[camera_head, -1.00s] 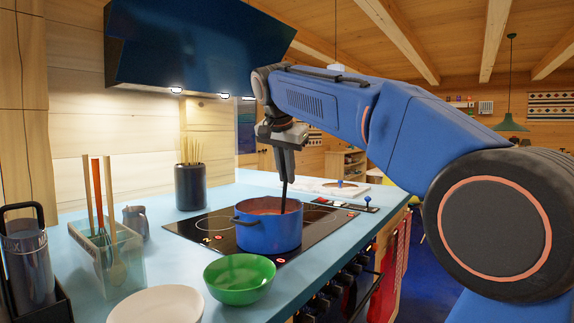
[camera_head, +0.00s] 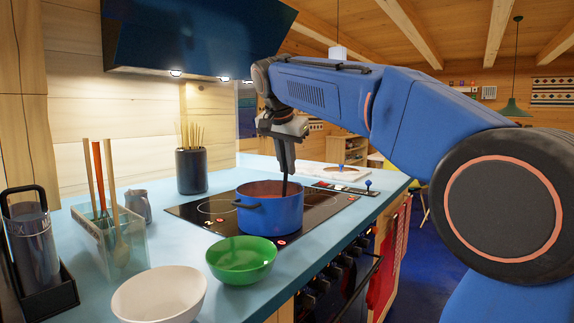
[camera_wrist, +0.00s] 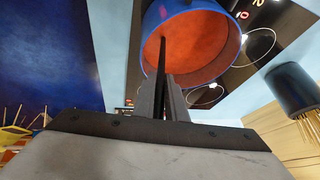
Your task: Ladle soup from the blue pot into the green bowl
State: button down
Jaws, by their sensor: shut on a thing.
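The blue pot (camera_head: 268,214) stands on the black hob and holds orange-red soup (camera_wrist: 205,45). My gripper (camera_head: 287,166) is above the pot, shut on the dark handle of the ladle (camera_head: 285,186). The handle also shows in the wrist view (camera_wrist: 161,60), running down towards the soup. The ladle's bowl end is hidden inside the pot. The green bowl (camera_head: 241,262) stands on the blue counter, in front of the pot and a little left. It looks empty.
A white bowl (camera_head: 160,296) stands at the counter's front. A clear utensil holder (camera_head: 110,240), a grey jug (camera_head: 138,205) and a dark pot of sticks (camera_head: 191,170) stand left of the hob (camera_head: 190,209). The dark hood (camera_head: 200,40) hangs above.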

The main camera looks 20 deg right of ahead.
dwell(0.4)
jog(key=shift+g, duration=0.8)
jog(key=shift+r, duration=6.2)
jog(key=shift+s, duration=0.1)
